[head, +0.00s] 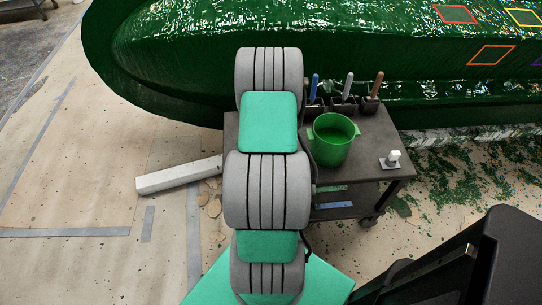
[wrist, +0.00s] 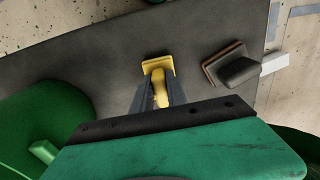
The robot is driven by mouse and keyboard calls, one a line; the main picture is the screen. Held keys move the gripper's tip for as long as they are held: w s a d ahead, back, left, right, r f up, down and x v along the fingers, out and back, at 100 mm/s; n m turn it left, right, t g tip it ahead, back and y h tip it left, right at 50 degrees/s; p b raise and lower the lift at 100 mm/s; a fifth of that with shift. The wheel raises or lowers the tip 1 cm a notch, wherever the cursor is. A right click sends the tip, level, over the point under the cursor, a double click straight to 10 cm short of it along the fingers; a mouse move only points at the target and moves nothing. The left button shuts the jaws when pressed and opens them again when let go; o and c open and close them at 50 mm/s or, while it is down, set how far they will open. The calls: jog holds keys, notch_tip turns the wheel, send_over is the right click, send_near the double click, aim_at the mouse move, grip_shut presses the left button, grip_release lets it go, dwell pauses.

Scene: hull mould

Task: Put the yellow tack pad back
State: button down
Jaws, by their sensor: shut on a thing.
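The yellow tack pad (wrist: 158,65) shows in the wrist view, with a flat yellow pad at the far end and a yellow grip behind it. My gripper (wrist: 159,88) is shut on the grip, one dark finger on each side. The pad is over the dark cart top (wrist: 95,65); I cannot tell whether it touches it. In the head view my arm hides the gripper and the yellow tack pad. The cart top (head: 368,172) shows to the right of my arm there.
A dark-handled block with a brown edge (wrist: 236,66) lies right of the yellow pad. A green bucket (head: 333,140), handled tools in holders (head: 345,102) and a small white-topped item (head: 393,159) stand on the cart. The green hull mould (head: 330,40) is behind.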

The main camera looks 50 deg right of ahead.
jog(key=shift+f, duration=0.2)
jog(key=c, duration=1.3)
grip_release()
notch_tip(320, 180, up, 12)
jog(key=shift+r, duration=0.2)
